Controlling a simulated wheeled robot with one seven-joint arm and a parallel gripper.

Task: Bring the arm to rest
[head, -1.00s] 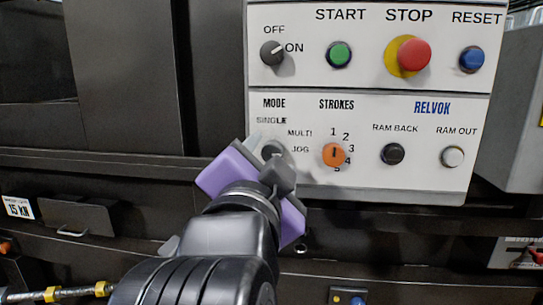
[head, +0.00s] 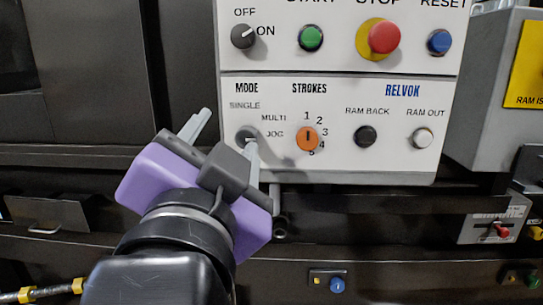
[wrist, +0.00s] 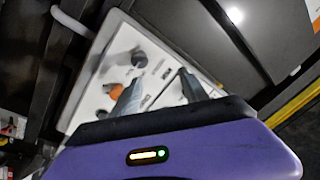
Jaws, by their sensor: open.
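My gripper (head: 228,134) is open and empty, with its two grey fingers spread in front of the lower left of the white control panel (head: 420,165). The right finger partly covers the grey mode knob (head: 243,134); I cannot tell whether it touches it. In the wrist view, the open fingers (wrist: 162,92) point toward the tilted panel (wrist: 100,80). The orange strokes knob (head: 307,139) stands to the right of the gripper, and it also shows in the wrist view (wrist: 117,91).
Above are the off/on switch (head: 243,37), green start button (head: 310,38), red stop button (head: 384,37) and blue reset button (head: 439,42). A grey box (head: 487,100) juts out at the right. A dark rail (head: 80,155) crosses at left.

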